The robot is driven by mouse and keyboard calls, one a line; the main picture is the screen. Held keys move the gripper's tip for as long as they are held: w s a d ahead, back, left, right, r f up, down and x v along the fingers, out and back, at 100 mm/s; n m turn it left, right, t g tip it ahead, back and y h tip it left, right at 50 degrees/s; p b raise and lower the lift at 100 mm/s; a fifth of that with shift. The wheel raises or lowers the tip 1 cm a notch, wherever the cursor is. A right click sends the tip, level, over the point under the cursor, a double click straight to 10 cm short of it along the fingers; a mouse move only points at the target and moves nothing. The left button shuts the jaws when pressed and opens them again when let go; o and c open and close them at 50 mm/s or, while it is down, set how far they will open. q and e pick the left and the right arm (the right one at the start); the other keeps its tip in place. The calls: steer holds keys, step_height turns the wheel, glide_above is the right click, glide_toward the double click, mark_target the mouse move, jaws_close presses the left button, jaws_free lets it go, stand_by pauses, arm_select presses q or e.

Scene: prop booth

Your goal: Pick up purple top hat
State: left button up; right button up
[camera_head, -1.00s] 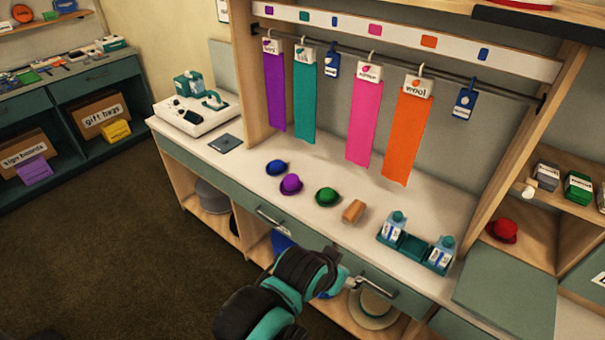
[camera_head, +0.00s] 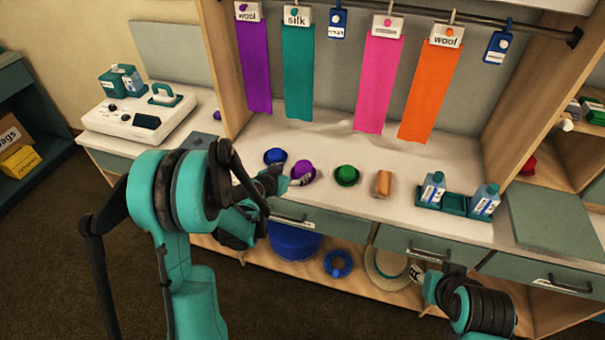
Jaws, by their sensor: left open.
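The small purple hat (camera_head: 303,168) sits on the white counter, in the row between a blue hat and a green hat. It has a rounded crown and a brim. My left gripper (camera_head: 295,181) is open at the hat's near left side, its fingertips overlapping the brim in the picture. I cannot tell whether they touch it. My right gripper (camera_head: 416,273) is lower right, in front of the drawers and away from the hat; its jaws are too small to read.
The blue hat (camera_head: 275,156) is close left of the purple one, and the green hat (camera_head: 347,175) is to its right. Fabric strips hang behind. Drawer handles (camera_head: 290,218) stick out below the counter edge.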

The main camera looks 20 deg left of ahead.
mark_target(300, 170)
arm_select(q)
steer(key=x, duration=0.2)
steer(key=shift+w+f+b, duration=0.25)
steer(key=shift+f+b, duration=0.15)
steer(key=b+x, duration=0.2)
steer(key=x, duration=0.3)
steer(key=shift+d+f, duration=0.15)
steer(key=shift+w+f, duration=0.1)
steer(key=shift+w, duration=0.15)
steer(key=shift+s, duration=0.1)
steer(key=c, duration=1)
